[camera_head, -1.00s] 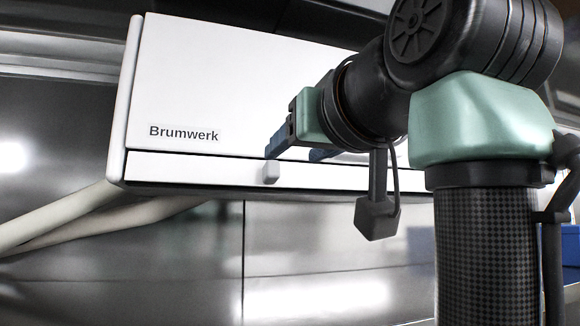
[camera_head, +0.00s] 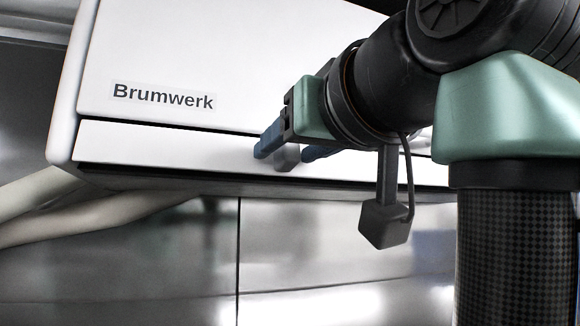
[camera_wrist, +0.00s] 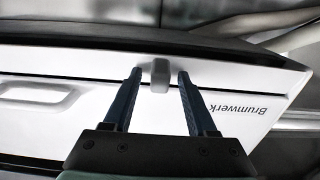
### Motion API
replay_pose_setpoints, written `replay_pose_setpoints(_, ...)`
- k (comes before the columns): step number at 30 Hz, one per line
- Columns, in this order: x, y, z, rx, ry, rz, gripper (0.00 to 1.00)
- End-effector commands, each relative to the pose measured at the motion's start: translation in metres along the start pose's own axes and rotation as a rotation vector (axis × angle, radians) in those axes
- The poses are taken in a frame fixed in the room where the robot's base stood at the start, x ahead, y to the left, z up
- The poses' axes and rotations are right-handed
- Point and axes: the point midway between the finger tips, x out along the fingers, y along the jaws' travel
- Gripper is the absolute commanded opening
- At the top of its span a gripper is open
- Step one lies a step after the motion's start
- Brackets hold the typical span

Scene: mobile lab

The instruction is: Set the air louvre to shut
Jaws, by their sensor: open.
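A white wall unit marked "Brumwerk" (camera_head: 150,55) fills the upper left of the head view. Its louvre (camera_head: 150,148) is a long white strip along the bottom front, with a dark edge below it. I cannot tell the louvre's exact angle. A small grey tab (camera_head: 287,158) sticks out from the strip and is partly hidden by a finger. My gripper (camera_head: 286,153) is open, its blue fingers on either side of the tab. In the wrist view the tab (camera_wrist: 159,75) lies between the fingertips (camera_wrist: 159,73), with a gap visible at each side.
In the wrist view, a pale handle-like shape (camera_wrist: 42,97) sits on the unit's front, left of the fingers. Pale hoses (camera_head: 90,209) run below the unit at the left. A shiny metal wall (camera_head: 330,245) lies behind; the room directly below the unit looks clear.

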Motion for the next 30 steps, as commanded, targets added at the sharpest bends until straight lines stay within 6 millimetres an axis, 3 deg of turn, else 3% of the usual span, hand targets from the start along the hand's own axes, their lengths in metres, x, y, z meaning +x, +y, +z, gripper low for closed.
replay_pose_setpoints(6, 0.0, 0.0, 0.0, 0.0, 0.0, 0.0, 0.56)
replay_pose_setpoints(15, 0.0, 0.0, 0.0, 0.0, 0.0, 0.0, 0.02)
replay_pose_setpoints(24, 0.001, 0.0, 0.003, 0.001, 0.011, -0.001, 0.0)
replay_pose_setpoints(30, 0.003, 0.0, 0.013, 0.002, 0.109, 0.0, 0.0)
